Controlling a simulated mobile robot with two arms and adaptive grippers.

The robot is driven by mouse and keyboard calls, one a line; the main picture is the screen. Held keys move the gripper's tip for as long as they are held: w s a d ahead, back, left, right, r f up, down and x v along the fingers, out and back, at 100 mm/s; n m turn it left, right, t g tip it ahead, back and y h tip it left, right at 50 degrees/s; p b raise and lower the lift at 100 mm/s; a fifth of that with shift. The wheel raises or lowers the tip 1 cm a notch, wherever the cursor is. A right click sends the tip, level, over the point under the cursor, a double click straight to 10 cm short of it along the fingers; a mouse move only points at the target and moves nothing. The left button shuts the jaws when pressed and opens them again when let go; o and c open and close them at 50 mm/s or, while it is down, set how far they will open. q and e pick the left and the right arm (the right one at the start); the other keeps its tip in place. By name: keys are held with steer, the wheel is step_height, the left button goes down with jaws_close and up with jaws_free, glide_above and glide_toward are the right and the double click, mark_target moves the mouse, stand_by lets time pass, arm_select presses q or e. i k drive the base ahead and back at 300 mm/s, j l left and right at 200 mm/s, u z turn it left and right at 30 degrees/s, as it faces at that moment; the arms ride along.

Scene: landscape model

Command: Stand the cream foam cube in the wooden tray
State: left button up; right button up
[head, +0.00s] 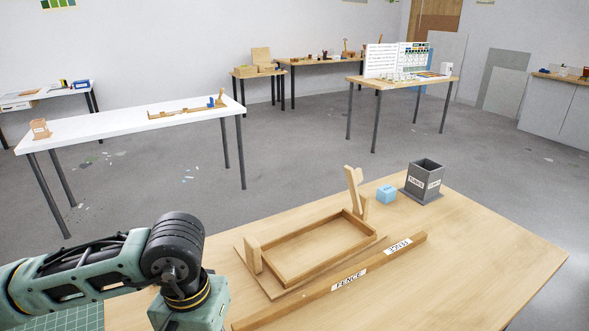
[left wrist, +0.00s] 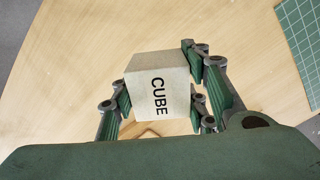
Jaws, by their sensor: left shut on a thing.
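The cream foam cube (left wrist: 152,80), marked CUBE, shows in the left wrist view. My left gripper (left wrist: 162,88) is shut on it, with a green finger on each side. Bare wood tabletop shows behind the cube; I cannot tell its height above the table. In the head view my left arm comes in at the lower left, and its gripper and the cube are out of frame. The wooden tray (head: 287,270) lies on the table with a low-walled frame, a bare floor and upright wooden pieces at two corners. My right gripper is in neither view.
A wooden fence bar (head: 380,261) lies along the tray's front. A light blue block (head: 387,194) and a dark grey square holder (head: 422,183) stand beyond the tray. A green cutting mat (head: 75,319) is at the lower left. The table's right part is clear.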

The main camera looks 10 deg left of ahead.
mark_target(321, 245)
steer(key=i+l+u, duration=0.15)
steer(key=l+u, duration=0.2)
steer(key=i+l+u, duration=0.1)
steer(key=l+u, duration=0.65)
steer(key=i+l, duration=0.05)
steer(key=l, duration=0.05)
